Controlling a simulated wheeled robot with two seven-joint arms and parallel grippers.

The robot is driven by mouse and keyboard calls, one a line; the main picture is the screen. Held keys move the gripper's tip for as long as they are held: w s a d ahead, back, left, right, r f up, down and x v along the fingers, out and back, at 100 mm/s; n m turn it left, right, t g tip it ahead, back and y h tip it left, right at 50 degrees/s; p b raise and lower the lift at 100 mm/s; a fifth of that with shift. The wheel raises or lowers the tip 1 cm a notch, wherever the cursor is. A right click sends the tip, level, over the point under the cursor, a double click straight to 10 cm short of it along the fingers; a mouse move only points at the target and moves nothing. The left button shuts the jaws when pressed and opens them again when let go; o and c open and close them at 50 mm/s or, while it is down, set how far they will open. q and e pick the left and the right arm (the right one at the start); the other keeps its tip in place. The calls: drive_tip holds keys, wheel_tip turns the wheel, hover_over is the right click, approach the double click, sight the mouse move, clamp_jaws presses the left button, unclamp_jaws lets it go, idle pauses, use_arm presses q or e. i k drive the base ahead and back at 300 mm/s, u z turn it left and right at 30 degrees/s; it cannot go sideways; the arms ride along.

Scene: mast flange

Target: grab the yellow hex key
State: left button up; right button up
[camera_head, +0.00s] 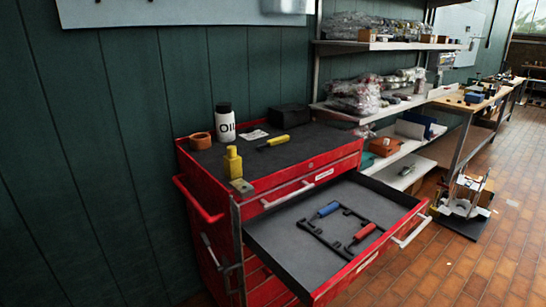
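A tool with a yellow handle (272,143) lies on the dark top of the red tool cart (200,205), near its back middle. It looks like the yellow hex key, but its shaft is too small to make out clearly. A blue-handled hex key (328,209) and a red-handled hex key (364,231) lie in the cart's pulled-out drawer (290,250). Neither of my grippers shows in the head view.
On the cart top stand a white oil bottle (225,122), a yellow bottle (233,163), an orange ring (201,141) and a black box (289,115). The open drawer juts out in front.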

sight(275, 142)
drive_tip(key=k, duration=0.4)
drive_tip(key=z, duration=1.55)
drive_tip(key=i, duration=5.45)
drive_tip(key=u, duration=4.9)
drive_tip(key=i, duration=1.3)
